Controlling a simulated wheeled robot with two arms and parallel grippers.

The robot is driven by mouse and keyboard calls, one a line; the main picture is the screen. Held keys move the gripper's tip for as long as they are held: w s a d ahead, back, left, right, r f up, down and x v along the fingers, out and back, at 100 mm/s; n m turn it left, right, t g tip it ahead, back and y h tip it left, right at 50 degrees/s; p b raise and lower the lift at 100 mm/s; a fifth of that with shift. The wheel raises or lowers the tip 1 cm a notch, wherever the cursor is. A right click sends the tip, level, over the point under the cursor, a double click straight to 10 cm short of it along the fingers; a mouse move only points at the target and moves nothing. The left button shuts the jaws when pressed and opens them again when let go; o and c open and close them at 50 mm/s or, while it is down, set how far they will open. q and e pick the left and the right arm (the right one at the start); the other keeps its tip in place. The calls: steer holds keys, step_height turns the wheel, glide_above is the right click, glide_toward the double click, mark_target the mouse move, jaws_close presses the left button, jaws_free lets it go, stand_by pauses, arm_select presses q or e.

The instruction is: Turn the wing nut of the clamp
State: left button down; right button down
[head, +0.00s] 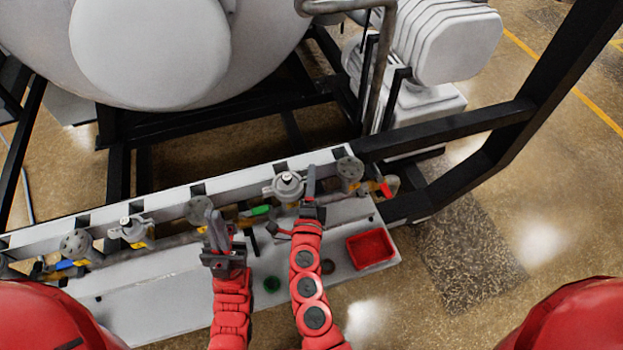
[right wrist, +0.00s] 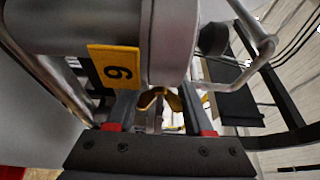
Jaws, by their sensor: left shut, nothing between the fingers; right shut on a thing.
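In the right wrist view, a brass-yellow wing nut (right wrist: 158,98) sits below a grey pipe joint with a ring-shaped clamp (right wrist: 168,40) around it. The fingers of my right gripper (right wrist: 158,112) are on either side of the wing nut and shut on it. In the head view my right gripper (head: 311,188) reaches up to the row of fittings beside a silver fitting; the wing nut cannot be made out there. My left gripper (head: 216,232) is shut and empty, standing up at the bench to the left of the right one.
A yellow tag (right wrist: 114,66) with a digit hangs beside the clamp. Black frame beams (head: 440,130) and the large white furnace (head: 150,50) stand behind.

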steer(key=shift+f+n+b, duration=0.2)
steer(key=shift+n+b, duration=0.1)
steer(key=shift+b, duration=0.05)
steer(key=shift+n+t+b, duration=0.6)
steer(key=shift+n+b, duration=0.55)
steer(key=shift+n, duration=0.05)
steer(key=shift+r+n+t+y+b, duration=0.15)
steer(key=shift+n+t+y+b, duration=0.15)
steer(key=shift+n+b, duration=0.5)
steer(key=shift+a+r+n, duration=0.1)
steer(key=shift+r+n, duration=0.15)
steer(key=shift+n, duration=0.35)
steer(key=shift+c, duration=1.4)
jaws_free()
